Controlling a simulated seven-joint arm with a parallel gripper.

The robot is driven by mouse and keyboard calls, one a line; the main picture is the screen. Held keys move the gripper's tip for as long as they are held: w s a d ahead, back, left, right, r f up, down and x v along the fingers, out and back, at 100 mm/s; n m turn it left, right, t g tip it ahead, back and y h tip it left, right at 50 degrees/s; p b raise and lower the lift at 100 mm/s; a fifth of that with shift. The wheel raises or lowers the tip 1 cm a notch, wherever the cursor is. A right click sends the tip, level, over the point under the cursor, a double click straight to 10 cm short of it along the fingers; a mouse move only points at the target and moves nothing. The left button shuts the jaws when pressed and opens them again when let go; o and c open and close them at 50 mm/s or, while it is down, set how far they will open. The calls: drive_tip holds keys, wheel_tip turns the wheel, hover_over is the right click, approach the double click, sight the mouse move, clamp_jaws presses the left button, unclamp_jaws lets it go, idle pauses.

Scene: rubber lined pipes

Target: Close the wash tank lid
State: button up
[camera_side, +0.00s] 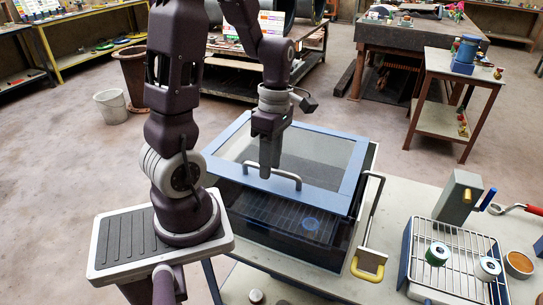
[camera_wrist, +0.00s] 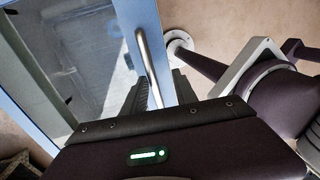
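The wash tank (camera_side: 335,250) is a dark box with a see-through front, standing on the bench. Its lid (camera_side: 345,185) is a blue frame around a clear pane. The lid's front edge appears raised above the tank, and a rack with a blue ring (camera_side: 310,224) shows below it. A silver bar handle (camera_side: 288,176) runs along the lid's front edge. My gripper (camera_side: 268,172) points down at the handle. In the wrist view the handle (camera_wrist: 147,60) passes between my fingers (camera_wrist: 162,92), closer to the left finger, with a gap on its right. The fingers look open; contact is unclear.
A bent metal bar with a yellow grip (camera_side: 368,262) stands at the tank's right side.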

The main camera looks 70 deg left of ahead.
drive_tip(key=r, duration=0.7)
drive_tip(key=shift+w+a, duration=0.4)
drive_tip(key=shift+d+r+m, duration=0.25)
drive_tip(key=shift+d+m, duration=0.05)
drive_tip(key=shift+m, duration=0.2)
drive_tip(key=s+d+r+m+t, duration=0.2)
drive_tip(key=d+m, duration=0.2)
drive_tip(key=m, duration=0.4)
drive_tip(key=s+d+r+m+t, duration=0.2)
drive_tip(key=d+m, duration=0.2)
drive_tip(key=m, duration=0.5)
drive_tip(key=s+d+r+m+t+y, duration=0.1)
drive_tip(key=s+d+r+m+t, duration=0.1)
drive_tip(key=d+m, duration=0.3)
drive_tip(key=r+m, duration=0.1)
drive_tip(key=m, duration=0.3)
drive_tip(key=shift+t, duration=0.4)
